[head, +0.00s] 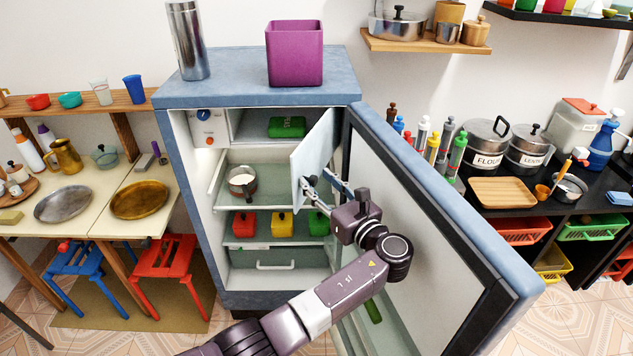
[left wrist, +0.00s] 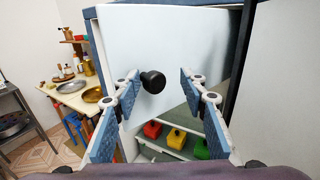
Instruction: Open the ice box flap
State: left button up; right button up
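The ice box flap (head: 313,158) is a pale panel at the top of the blue fridge (head: 180,150). It stands swung outward at the right, so the compartment (head: 250,122) shows, with a green pack (head: 287,127) inside. In the left wrist view the flap (left wrist: 185,40) faces me with a black round knob (left wrist: 152,82). My left gripper (head: 322,184) is at the flap's lower part. Its fingers (left wrist: 160,88) are spread, with the knob between or just beyond the tips; contact cannot be told. My right gripper is not in view.
The fridge door (head: 425,210) stands wide open at the right, close to my left arm. Fridge shelves hold a pot (head: 242,182) and red, yellow and green containers (head: 282,223). A purple bin (head: 294,55) and a metal cylinder (head: 188,40) stand on top.

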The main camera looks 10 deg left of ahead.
pick_arm(q)
jog(key=v, duration=0.6)
jog(key=shift+s+d, duration=0.25)
jog(key=shift+f, duration=0.1)
jog(key=shift+c, duration=0.3)
